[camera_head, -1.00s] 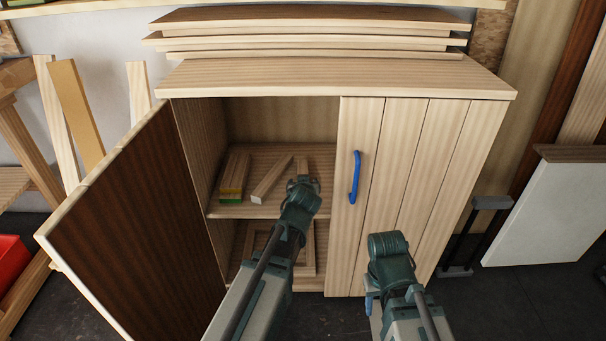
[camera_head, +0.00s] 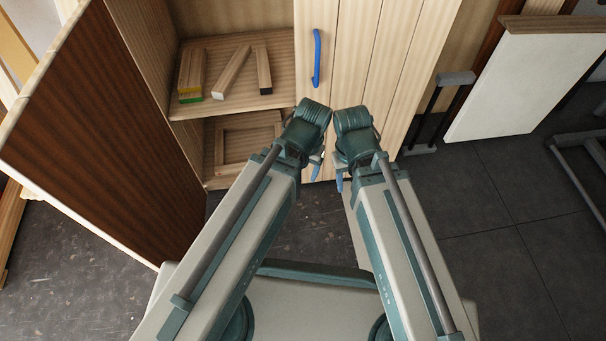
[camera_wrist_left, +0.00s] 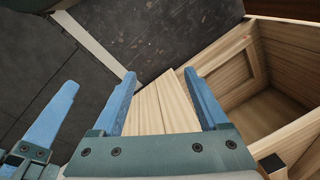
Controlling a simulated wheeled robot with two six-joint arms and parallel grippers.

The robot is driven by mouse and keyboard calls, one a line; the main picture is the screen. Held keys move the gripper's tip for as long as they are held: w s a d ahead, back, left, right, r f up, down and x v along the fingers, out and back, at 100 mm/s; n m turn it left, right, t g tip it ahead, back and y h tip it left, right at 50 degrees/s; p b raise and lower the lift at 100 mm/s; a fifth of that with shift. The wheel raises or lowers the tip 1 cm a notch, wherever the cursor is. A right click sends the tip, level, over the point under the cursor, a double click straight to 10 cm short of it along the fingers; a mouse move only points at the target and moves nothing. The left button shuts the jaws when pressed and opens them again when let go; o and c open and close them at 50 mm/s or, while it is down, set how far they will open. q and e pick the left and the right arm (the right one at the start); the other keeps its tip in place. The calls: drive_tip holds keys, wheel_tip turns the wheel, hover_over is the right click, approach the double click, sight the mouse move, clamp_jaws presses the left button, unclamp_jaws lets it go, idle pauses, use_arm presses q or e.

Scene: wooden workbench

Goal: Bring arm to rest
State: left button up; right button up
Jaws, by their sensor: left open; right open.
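My left arm is folded back, with its gripper (camera_head: 318,166) in front of the cabinet (camera_head: 375,60), outside it. In the left wrist view the left gripper's two blue fingers (camera_wrist_left: 165,95) are apart with nothing between them. My right gripper (camera_head: 341,181) hangs close beside the left one; its fingers are small and partly hidden in the head view. A blue finger of it shows at the left of the wrist view (camera_wrist_left: 52,115).
The cabinet's left door (camera_head: 90,130) stands open; its right door with the blue handle (camera_head: 317,58) is shut. Blocks lie on the upper shelf: a yellow-green stack (camera_head: 190,75), a pale one (camera_head: 232,72) and a dark one (camera_head: 263,70). A wooden frame (camera_head: 248,140) is below.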

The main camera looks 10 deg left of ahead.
use_arm(q)
drive_tip(key=shift+s+d+m+g, duration=0.2)
drive_tip(key=shift+s, duration=0.4)
drive_tip(key=shift+s+d+m+g, duration=0.2)
drive_tip(key=shift+s, duration=0.35)
wheel_tip(320, 180, up, 44)
drive_tip(key=p, duration=4.3)
drive_tip(key=shift+f, duration=0.25)
